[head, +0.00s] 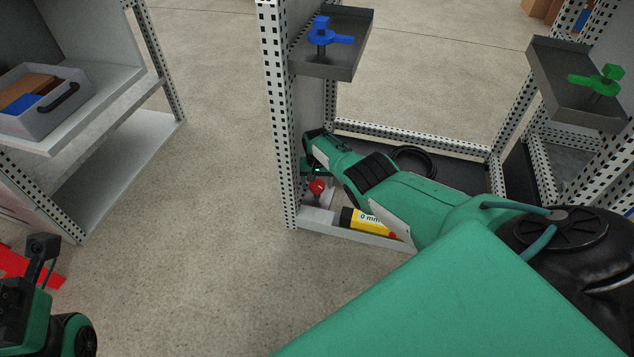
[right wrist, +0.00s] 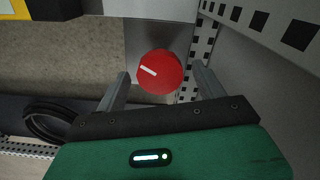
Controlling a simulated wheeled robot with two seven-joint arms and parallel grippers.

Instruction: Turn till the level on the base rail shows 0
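A red round knob (right wrist: 160,72) with a white line sits between the two grey fingers of my right gripper (right wrist: 161,80) in the right wrist view. A gap shows on each side of the knob, so the gripper is open around it. In the head view the knob (head: 317,187) is at the foot of the middle frame, just below my right gripper (head: 316,172). A yellow and black level (head: 370,222) lies on the base rail (head: 345,232); its display reads "0 mm". My right arm hides part of the rail. My left arm shows at the lower left; its fingers cannot be made out.
A perforated upright (head: 277,110) stands close beside the right gripper. Above are trays with a blue handle (head: 322,37) and a green handle (head: 597,80). A black cable coil (head: 413,160) lies behind my right arm. A grey bin (head: 45,105) is on the left shelf. The floor between is clear.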

